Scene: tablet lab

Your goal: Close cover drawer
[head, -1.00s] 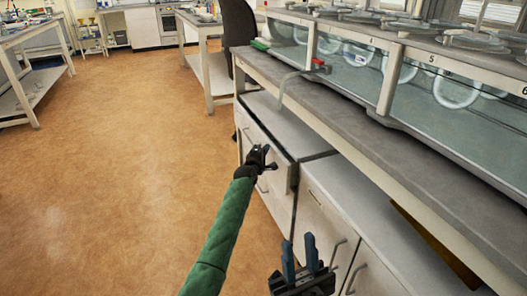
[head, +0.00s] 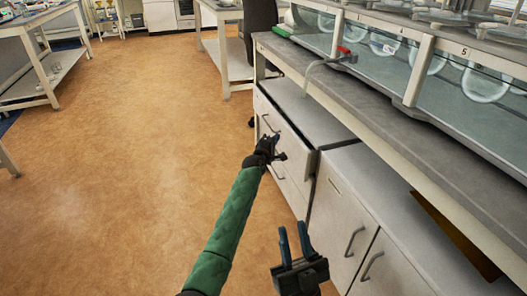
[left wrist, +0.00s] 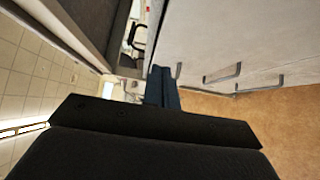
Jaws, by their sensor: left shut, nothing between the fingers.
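The cover drawer (head: 287,128) is the white top drawer of the low cabinet under the bench. Its front stands out a little from the cabinet, with a dark gap at its right end. My left gripper (head: 279,146) is shut and empty at the drawer front, below its handle; I cannot tell whether it touches. In the left wrist view its blue fingertips (left wrist: 163,86) are together beside the white drawer faces, with handles (left wrist: 222,74) to their right. My right gripper (head: 293,242) is open and empty, lower in the head view, in front of the neighbouring cupboard.
A cupboard (head: 343,222) with two handled doors stands right of the drawers. The grey bench (head: 385,125) overhangs them, carrying a glass-fronted tank (head: 380,62). A hose with a red end (head: 344,51) hangs over the bench edge. The brown floor (head: 130,150) on the left is clear.

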